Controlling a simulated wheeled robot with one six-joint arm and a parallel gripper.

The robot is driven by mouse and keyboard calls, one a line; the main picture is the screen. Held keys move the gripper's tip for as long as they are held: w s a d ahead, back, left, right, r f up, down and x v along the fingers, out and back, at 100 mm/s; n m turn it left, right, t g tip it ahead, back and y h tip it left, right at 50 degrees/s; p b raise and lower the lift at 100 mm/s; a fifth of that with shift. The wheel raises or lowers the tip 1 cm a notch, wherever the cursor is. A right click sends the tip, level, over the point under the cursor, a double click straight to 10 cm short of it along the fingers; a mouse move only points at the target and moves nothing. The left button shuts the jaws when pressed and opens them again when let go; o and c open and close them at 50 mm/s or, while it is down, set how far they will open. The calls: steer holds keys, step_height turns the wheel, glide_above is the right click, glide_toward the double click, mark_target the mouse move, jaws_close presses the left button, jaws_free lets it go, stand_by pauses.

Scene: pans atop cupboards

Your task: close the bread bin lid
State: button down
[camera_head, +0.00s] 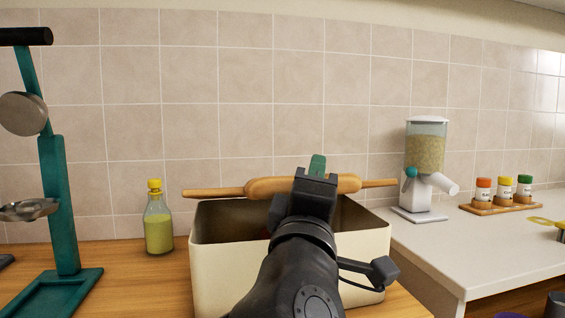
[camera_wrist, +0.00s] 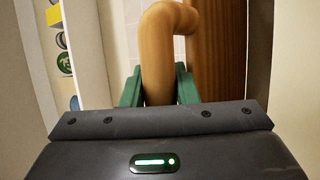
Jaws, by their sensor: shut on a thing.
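The cream bread bin (camera_head: 216,276) stands on the wooden worktop, and its front and part of its dark inside show. Its wooden lid (camera_head: 205,192) appears nearly edge-on above the back of the bin, so the lid stands open. A thick bowed wooden handle (camera_head: 262,186) is on the lid. In the wrist view the handle (camera_wrist: 160,55) bends towards a brown panel (camera_wrist: 222,45), seemingly the lid. My gripper (camera_head: 317,166) is shut on the handle, with a green finger (camera_wrist: 132,88) on each side. My arm hides the bin's middle.
A bottle of yellow-green liquid (camera_head: 159,220) stands left of the bin. A teal stand (camera_head: 60,200) is at the far left. On the white counter at right are a grain dispenser (camera_head: 425,155) and spice jars (camera_head: 503,188). The tiled wall (camera_head: 240,110) is behind.

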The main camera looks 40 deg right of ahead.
steer(key=shift+s+a+f+b, duration=0.15)
steer(key=shift+f+b, duration=0.15)
steer(key=shift+f, duration=0.25)
steer(key=shift+s+a+f+b, duration=0.1)
steer(key=shift+s+f+b, duration=0.15)
steer(key=shift+f, duration=0.3)
steer(key=shift+s+a+f+b, duration=0.1)
steer(key=shift+f+b, duration=0.2)
steer(key=shift+f, duration=0.25)
steer(key=c, duration=1.1)
jaws_free()
steer(key=shift+s+a, duration=0.1)
steer(key=shift+s, duration=0.15)
steer(key=shift+w, duration=0.1)
steer(key=shift+p+v, duration=1.6)
steer(key=shift+v, duration=5.25)
